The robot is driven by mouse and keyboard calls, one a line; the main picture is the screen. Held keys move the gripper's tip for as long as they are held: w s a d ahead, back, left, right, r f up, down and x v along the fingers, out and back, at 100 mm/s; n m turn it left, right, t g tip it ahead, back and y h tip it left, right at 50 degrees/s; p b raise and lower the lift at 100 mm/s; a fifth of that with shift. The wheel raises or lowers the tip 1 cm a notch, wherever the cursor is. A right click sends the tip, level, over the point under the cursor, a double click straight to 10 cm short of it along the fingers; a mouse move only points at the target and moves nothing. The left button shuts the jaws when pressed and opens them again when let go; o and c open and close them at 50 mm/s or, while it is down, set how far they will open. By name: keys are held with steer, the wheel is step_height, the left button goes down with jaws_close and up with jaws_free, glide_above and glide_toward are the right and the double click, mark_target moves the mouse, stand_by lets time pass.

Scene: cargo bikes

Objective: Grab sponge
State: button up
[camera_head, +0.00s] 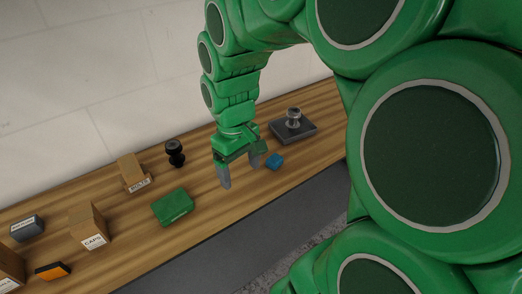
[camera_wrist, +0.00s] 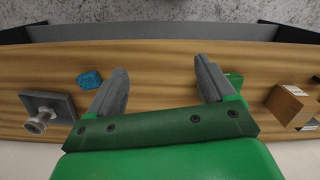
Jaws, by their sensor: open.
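My gripper (camera_head: 239,174) is open and empty, pointing down over the wooden bench. In the wrist view its two fingers (camera_wrist: 161,68) stand wide apart with only bare wood between them. A small blue block (camera_head: 274,161), which may be the sponge, lies on the bench just right of the gripper.
A green box (camera_head: 173,207) lies left of the gripper. A grey plate with a knob (camera_head: 292,130) stands behind the blue block. A black knobbed piece (camera_head: 175,153), cardboard boxes (camera_head: 88,227), a dark grey box (camera_head: 28,228) and an orange block (camera_head: 52,271) stand further left. A wall rises behind.

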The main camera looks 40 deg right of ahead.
steer(key=w+d+f, duration=0.3)
steer(key=w+d, duration=0.3)
steer(key=d, duration=0.2)
steer(key=t, duration=0.1)
glide_above(275, 158)
step_height(275, 158, down, 4)
steer(key=shift+s+r, duration=0.1)
steer(key=shift+r, duration=0.05)
steer(key=shift+d+f, duration=0.2)
steer(key=shift+f, duration=0.35)
steer(key=f, duration=0.5)
steer(key=shift+a+f, duration=0.25)
steer(key=shift+f, duration=0.65)
steer(key=c, duration=1.1)
